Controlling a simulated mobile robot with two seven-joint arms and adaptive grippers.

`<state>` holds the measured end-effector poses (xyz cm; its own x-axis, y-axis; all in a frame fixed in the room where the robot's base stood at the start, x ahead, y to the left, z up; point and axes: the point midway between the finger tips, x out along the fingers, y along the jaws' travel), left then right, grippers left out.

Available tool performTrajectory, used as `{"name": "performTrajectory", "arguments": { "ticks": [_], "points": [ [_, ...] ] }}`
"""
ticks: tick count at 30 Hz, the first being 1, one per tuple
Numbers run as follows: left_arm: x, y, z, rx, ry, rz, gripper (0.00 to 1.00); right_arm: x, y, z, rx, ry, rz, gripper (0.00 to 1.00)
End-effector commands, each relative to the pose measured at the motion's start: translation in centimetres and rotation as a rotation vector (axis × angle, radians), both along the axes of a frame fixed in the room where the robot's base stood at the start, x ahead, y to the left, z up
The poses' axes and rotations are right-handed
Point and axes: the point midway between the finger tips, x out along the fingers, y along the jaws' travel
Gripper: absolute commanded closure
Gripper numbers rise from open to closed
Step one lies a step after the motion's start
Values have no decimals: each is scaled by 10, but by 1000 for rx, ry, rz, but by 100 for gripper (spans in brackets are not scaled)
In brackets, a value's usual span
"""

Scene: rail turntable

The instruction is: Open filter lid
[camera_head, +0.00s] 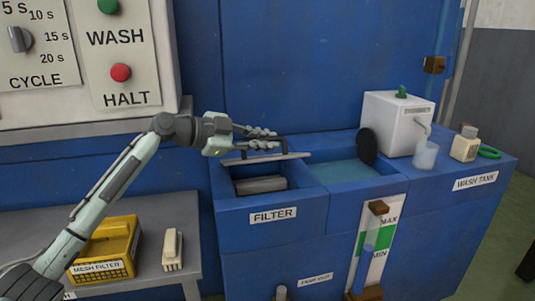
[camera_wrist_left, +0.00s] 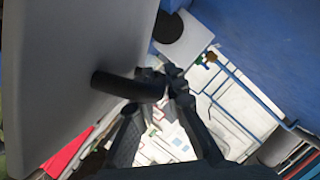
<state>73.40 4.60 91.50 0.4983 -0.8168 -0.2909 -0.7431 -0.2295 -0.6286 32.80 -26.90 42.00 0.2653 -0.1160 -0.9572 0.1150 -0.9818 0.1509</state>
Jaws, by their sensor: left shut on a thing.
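The filter lid (camera_head: 290,157) is a thin grey plate with a dark bar handle. It is up off the filter compartment (camera_head: 273,213), whose opening shows below it. In the left wrist view the lid's flat grey face (camera_wrist_left: 70,60) fills the left side, with the black handle (camera_wrist_left: 115,86) sticking out. My left gripper (camera_head: 268,138) is shut on the handle, and its fingers also show in the left wrist view (camera_wrist_left: 158,84). A grey block (camera_head: 260,184) sits inside the compartment. My right gripper is in neither view.
A yellow mesh filter (camera_head: 105,248) and a small pale object (camera_head: 172,250) lie on the grey side table. Right of the compartment are the water basin (camera_head: 345,172), a black disc (camera_head: 367,146), a white box (camera_head: 395,125), a cup (camera_head: 425,155) and a bottle (camera_head: 465,146).

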Motion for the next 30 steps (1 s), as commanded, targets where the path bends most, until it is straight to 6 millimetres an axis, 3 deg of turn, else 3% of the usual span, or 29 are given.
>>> {"name": "performTrajectory", "arguments": {
  "ticks": [3, 12, 27, 28, 30],
  "points": [
    [9, 3, 15, -24, 65, 3, 100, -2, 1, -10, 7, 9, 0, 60],
    [21, 7, 23, -56, 167, 3, 100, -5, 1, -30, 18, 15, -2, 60],
    [23, 9, 23, -59, 184, 3, 100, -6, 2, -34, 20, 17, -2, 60],
    [23, 9, 23, -59, 185, 4, 85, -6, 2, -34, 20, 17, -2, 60],
    [23, 8, 23, -59, 185, 4, 76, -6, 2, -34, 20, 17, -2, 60]
  ]
}}
